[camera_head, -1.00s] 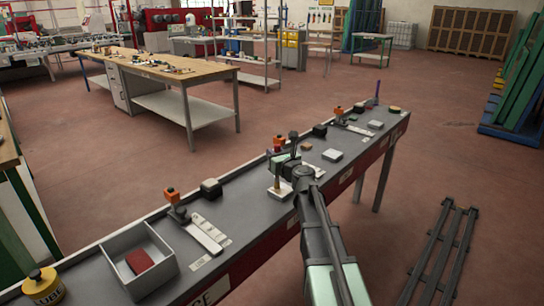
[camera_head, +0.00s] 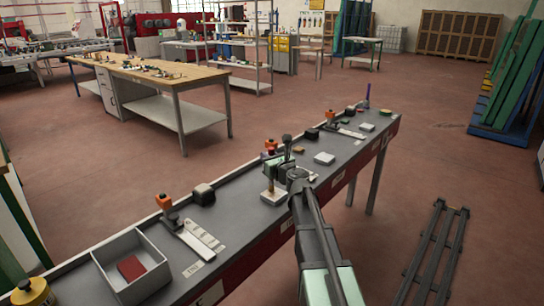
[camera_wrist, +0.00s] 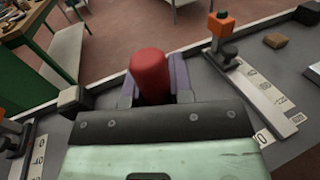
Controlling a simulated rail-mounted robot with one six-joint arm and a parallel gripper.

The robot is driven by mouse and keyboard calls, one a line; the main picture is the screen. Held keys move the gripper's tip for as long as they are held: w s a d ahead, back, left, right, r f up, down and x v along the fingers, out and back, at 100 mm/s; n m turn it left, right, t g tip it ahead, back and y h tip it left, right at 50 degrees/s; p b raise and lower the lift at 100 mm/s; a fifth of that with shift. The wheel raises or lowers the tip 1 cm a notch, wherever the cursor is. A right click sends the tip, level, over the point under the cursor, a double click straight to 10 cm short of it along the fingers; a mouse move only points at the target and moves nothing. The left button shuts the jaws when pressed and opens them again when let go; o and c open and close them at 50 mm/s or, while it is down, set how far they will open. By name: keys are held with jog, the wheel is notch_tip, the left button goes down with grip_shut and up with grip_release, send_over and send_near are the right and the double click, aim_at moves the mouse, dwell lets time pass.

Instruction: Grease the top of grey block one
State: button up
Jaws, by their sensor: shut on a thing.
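My gripper (camera_head: 278,169) is shut on an upright tool with a red handle. The red handle (camera_wrist: 150,76) stands between the fingers in the wrist view. In the head view a thin tan shaft (camera_head: 271,185) points down from the gripper to a pale grey block (camera_head: 280,199) on the bench. The tip appears at or just above the block's top; I cannot tell if it touches. Two other pale grey blocks, a nearer one (camera_head: 324,159) and a farther one (camera_head: 367,127), lie farther along the bench. I cannot read which is block one.
The long grey bench (camera_head: 235,215) carries orange-knobbed stops with white scales (camera_head: 199,236), a dark block (camera_head: 203,194), and a grey tray (camera_head: 152,285) with a red block (camera_head: 130,268). A yellow tub (camera_head: 33,292) stands at the left end. A wooden workbench (camera_head: 160,77) is behind.

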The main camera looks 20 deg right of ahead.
jog(key=shift+w+d, duration=0.25)
jog(key=shift+d, duration=0.3)
jog(key=shift+w+d, duration=0.25)
jog(key=shift+d, duration=0.3)
dwell(0.5)
notch_tip(320, 180, up, 6)
jog(key=p, duration=0.6)
